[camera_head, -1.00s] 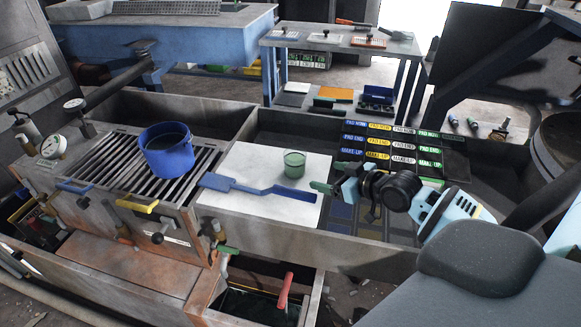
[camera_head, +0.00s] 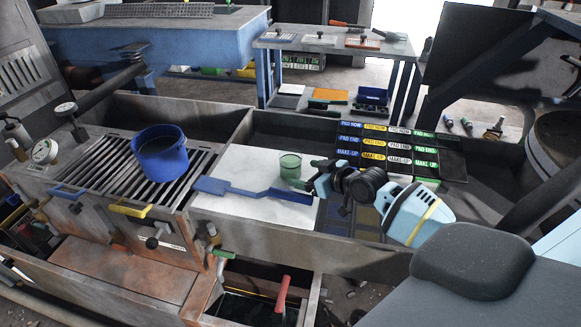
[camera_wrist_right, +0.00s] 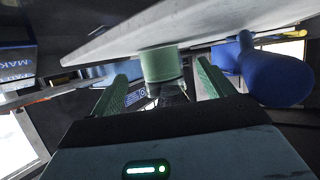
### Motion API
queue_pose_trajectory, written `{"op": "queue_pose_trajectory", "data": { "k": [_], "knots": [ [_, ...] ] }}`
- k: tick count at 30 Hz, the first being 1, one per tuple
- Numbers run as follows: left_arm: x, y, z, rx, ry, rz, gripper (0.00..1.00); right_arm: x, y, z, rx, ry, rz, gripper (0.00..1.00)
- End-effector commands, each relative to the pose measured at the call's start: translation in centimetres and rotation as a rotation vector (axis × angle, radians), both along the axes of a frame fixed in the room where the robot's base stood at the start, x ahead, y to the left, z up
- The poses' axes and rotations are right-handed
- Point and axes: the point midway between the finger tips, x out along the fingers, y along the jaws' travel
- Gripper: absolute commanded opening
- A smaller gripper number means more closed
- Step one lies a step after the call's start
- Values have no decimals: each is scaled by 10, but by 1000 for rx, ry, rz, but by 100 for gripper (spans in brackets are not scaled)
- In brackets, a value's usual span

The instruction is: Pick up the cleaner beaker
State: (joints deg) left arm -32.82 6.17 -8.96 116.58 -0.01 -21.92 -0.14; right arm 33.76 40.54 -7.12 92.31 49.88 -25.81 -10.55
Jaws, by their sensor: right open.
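The cleaner beaker is a small green cup (camera_head: 290,166) standing upright on a white board (camera_head: 238,205) in the head view. My right gripper (camera_head: 309,174) is open just to the right of it, with its green fingers pointing left at it. In the right wrist view, which appears upside down, the beaker (camera_wrist_right: 162,64) shows between and just beyond the open green fingers (camera_wrist_right: 160,88), under the white board (camera_wrist_right: 200,22). I cannot tell whether a finger touches it. My left gripper is not in view.
A long blue paddle (camera_head: 225,186) lies on the board right in front of the beaker. A blue bucket (camera_head: 160,158) stands on the slatted grate to the left. A rack of labelled pads (camera_head: 387,150) lies behind and right of my right gripper. Metal trough walls surround the board.

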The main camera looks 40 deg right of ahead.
Motion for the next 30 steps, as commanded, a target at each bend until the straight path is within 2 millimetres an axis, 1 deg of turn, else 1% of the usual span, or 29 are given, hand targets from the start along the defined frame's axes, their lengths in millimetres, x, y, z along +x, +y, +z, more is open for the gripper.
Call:
{"op": "queue_pose_trajectory", "data": {
  "k": [4, 9, 13, 17, 24, 30],
  "knots": [
    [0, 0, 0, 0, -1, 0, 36, 9, 1, -3, 1, -2, 0, 80],
    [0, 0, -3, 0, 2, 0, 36, 29, 5, -12, 2, -1, -1, 80],
    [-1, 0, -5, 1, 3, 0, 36, 41, 7, -18, 2, -1, -2, 80],
    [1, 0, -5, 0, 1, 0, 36, 47, 8, -20, 1, -1, 0, 80],
    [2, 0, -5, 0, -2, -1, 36, 47, 8, -20, 0, 0, 0, 80],
    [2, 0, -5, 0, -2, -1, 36, 47, 8, -20, 0, 0, 0, 54]
  ]
}}
